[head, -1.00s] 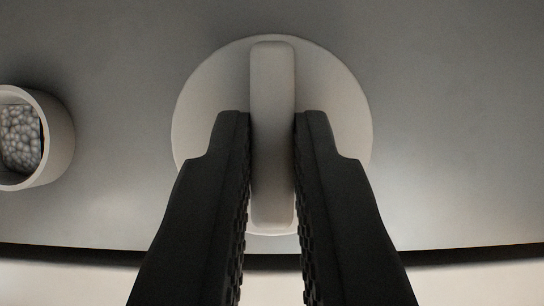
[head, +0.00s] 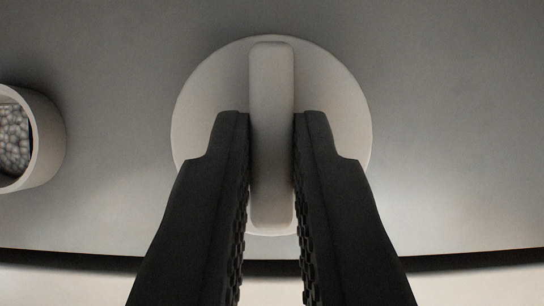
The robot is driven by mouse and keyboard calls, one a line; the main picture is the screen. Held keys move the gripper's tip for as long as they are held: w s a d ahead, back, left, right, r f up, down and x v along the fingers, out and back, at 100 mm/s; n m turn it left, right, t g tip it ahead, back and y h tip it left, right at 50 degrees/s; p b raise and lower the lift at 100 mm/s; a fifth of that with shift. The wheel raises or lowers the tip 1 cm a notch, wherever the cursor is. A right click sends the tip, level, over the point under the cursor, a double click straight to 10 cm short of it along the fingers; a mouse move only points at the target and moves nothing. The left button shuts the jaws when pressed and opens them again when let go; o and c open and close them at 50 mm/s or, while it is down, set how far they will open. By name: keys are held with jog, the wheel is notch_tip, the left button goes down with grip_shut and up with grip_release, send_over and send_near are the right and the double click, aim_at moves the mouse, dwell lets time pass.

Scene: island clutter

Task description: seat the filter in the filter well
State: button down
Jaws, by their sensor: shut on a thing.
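A pale round disc with a raised bar handle, which looks like the filter (head: 340,110), is in the middle of the head view. My gripper (head: 271,125) is shut on its bar handle, one black finger on each side. The fingers cover the lower left and lower right parts of the disc. A pale round cup-like ring with a grey pebbled inside (head: 50,140) is cut off by the left edge of the picture; I cannot tell if it is the filter well.
A plain grey surface (head: 450,130) fills most of the view and looks clear on the right. Its dark edge (head: 480,260) runs across the bottom, with a paler area below.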

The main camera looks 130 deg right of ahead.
jog(key=shift+f, duration=1)
dwell(0.4)
jog(key=c, duration=1.4)
grip_release()
jog(key=shift+o, duration=0.2)
jog(key=shift+v, duration=3.5)
jog(key=shift+r, duration=0.1)
